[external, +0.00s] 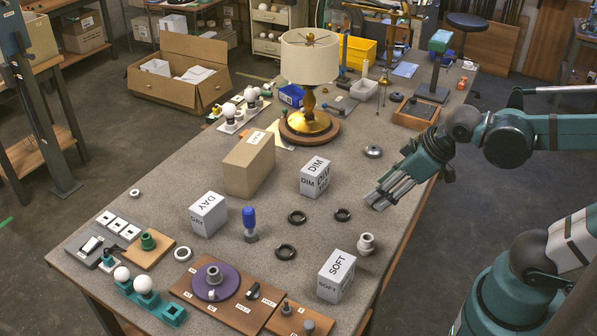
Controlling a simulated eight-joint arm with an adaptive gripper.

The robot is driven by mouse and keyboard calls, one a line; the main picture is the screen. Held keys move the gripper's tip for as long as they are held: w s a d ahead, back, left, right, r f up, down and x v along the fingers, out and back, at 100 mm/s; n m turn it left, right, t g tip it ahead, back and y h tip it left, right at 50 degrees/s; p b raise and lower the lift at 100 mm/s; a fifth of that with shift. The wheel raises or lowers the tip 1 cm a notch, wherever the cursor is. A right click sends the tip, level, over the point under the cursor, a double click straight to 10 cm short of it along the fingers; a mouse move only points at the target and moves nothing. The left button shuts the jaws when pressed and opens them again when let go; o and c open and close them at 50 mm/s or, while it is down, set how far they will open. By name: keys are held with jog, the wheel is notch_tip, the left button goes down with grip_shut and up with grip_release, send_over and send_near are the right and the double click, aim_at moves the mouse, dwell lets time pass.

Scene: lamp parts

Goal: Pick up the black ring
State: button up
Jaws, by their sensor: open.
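Three black rings lie flat on the grey worktable: one black ring (297,217) near the middle, a smaller black ring (343,215) to its right, and another black ring (286,251) nearer the front. My gripper (376,202) is open and reaches in from the right above the table, its fingers pointing down and left. Its tips appear just right of the smaller ring, apart from all three rings. Nothing shows between the fingers. Its exact height above the table is hard to tell.
White blocks marked DIM (314,178), DAY (208,215) and SOFT (336,277) stand around the rings. A brass lamp (309,90) and cardboard box (249,163) are farther back.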

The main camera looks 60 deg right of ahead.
jog(key=shift+w+d+n+g+p, duration=0.5)
jog(key=shift+w+n+p, duration=0.3)
jog(key=shift+w, duration=0.65)
jog(key=n+g+p, duration=0.5)
jog(key=n+p, duration=0.3)
jog(key=n, duration=0.3)
send_over(342, 217)
jog(key=shift+f, duration=6)
jog(key=shift+f, duration=0.1)
jog(key=shift+f+b, duration=0.3)
jog(key=shift+f, duration=0.9)
jog(key=shift+f+b, duration=0.4)
jog(key=shift+f, duration=2.2)
